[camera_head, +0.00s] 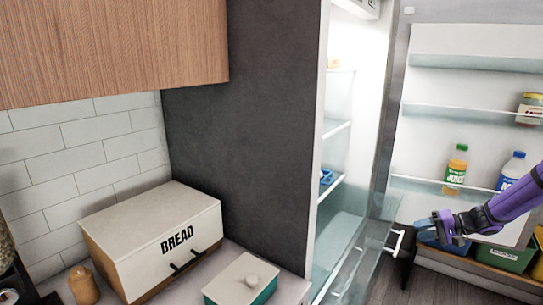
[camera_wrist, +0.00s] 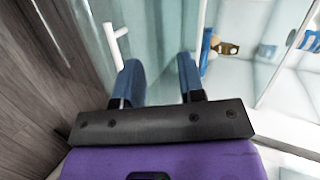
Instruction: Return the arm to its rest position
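My purple arm reaches in from the right edge in the head view. My gripper (camera_head: 428,230) is in front of the open fridge, just right of a pulled-out clear drawer (camera_head: 352,265) and its white handle (camera_head: 396,240). In the wrist view, the two blue fingers of my gripper (camera_wrist: 159,82) stand apart with nothing between them. The white handle (camera_wrist: 115,38) shows just beyond the left finger; whether they touch I cannot tell.
A green box (camera_head: 505,257) sits low in the door. A bread box (camera_head: 150,240) is on the left counter.

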